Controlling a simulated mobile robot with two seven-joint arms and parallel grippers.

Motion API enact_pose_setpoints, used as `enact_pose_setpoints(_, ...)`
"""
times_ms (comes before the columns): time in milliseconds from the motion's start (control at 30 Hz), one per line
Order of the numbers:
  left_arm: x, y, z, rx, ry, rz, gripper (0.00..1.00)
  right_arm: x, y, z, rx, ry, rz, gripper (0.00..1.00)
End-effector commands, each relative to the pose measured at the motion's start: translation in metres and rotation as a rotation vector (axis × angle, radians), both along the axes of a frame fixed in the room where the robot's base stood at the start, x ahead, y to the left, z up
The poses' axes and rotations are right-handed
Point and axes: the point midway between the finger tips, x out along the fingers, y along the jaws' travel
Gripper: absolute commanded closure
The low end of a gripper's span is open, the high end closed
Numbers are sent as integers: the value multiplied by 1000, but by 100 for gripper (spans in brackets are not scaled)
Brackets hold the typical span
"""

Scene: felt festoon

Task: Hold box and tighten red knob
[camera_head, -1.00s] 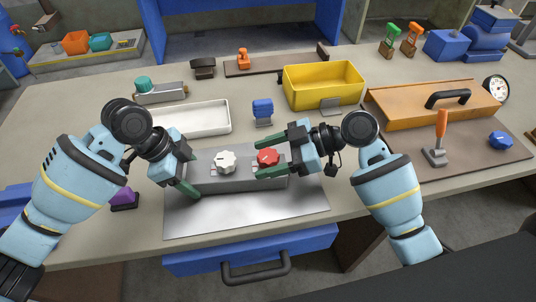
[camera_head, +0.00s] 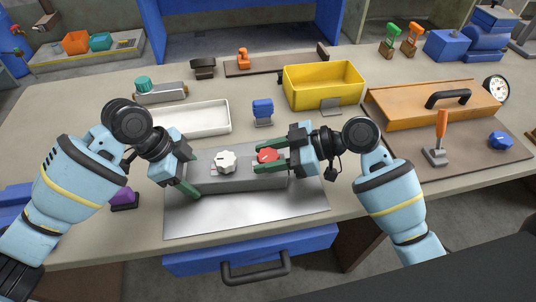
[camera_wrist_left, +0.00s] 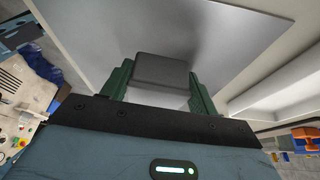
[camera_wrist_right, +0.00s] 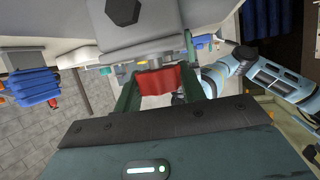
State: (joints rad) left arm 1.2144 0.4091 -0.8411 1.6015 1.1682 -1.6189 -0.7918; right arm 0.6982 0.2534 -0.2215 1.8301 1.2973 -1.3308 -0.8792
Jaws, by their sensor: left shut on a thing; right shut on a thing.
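A long grey box (camera_head: 240,182) lies on a shiny metal plate (camera_head: 250,216). A white knob (camera_head: 224,162) and a red knob (camera_head: 267,155) are on it. My left gripper (camera_head: 188,174) is shut on the left end of the box; in the left wrist view the box end (camera_wrist_left: 161,71) sits between the green fingers. My right gripper (camera_head: 268,157) comes from the right and is shut on the red knob. In the right wrist view the red knob (camera_wrist_right: 156,81) is between the fingers, partly hidden by them.
A white tray (camera_head: 228,118) and a blue-topped block (camera_head: 262,110) stand behind the box. A yellow bin (camera_head: 322,88) is farther back. A purple piece (camera_head: 125,198) lies left of the plate. An orange lidded panel (camera_head: 410,112) is at right.

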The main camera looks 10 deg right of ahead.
Motion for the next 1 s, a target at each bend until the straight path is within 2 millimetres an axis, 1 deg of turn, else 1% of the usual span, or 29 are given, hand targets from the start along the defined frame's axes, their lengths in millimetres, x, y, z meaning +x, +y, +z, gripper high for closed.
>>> enact_pose_setpoints(600, 0, 0, 1, 0, -1, -2, 74, -1, 0, -2, -3, 2, -474, 83)
enact_pose_setpoints(800, 0, 0, 1, 0, -1, -2, 74, -1, 1, -2, -3, 4, -584, 83)
enact_pose_setpoints(1000, 0, 0, 1, 0, -1, -2, 74, 0, 0, -2, -4, 3, -653, 83)
